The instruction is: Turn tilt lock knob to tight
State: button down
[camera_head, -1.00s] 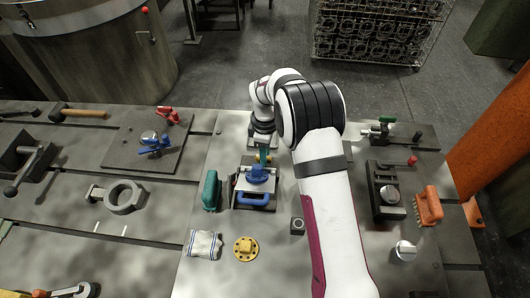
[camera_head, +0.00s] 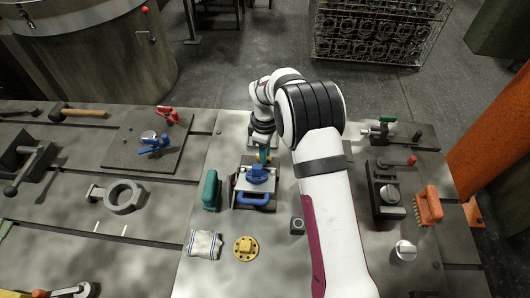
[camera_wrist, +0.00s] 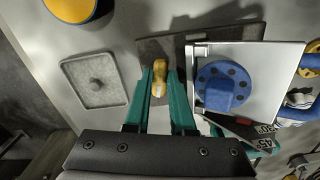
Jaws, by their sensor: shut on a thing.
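The tilt fixture (camera_head: 243,186) stands on the bench in the middle of the head view. A blue flanged casting (camera_head: 257,174) sits on its pale plate, and both also show in the wrist view, the casting (camera_wrist: 222,88) on the plate (camera_wrist: 270,60). A dark angle scale (camera_wrist: 245,130) with white numbers lies along the plate's edge. A yellow knob (camera_wrist: 158,84), which looks like the tilt lock knob, is beside the plate. My gripper (camera_wrist: 164,76) has its teal fingers closed around this knob. The fingers hide part of it, and I cannot read its turn.
A green-handled object (camera_head: 211,191) stands close left of the fixture, with a folded cloth (camera_head: 204,245) and yellow flange (camera_head: 245,248) in front. A small dark block (camera_head: 297,226) lies to the right. A grey square plate (camera_wrist: 93,82) lies left of my fingers in the wrist view.

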jog(key=m, duration=0.5)
jog(key=shift+s, duration=0.1)
jog(key=m, duration=0.4)
jog(key=shift+a+m, duration=0.15)
jog(key=shift+m, duration=0.25)
jog(key=m, duration=0.4)
jog(key=shift+s+a+m, duration=0.1)
jog(key=shift+m, duration=0.2)
jog(key=m, duration=0.4)
jog(key=shift+a+m, duration=0.1)
jog(key=shift+m, duration=0.2)
jog(key=c, duration=1)
grip_release()
jog(key=shift+c, duration=0.2)
jog(key=shift+r, duration=0.1)
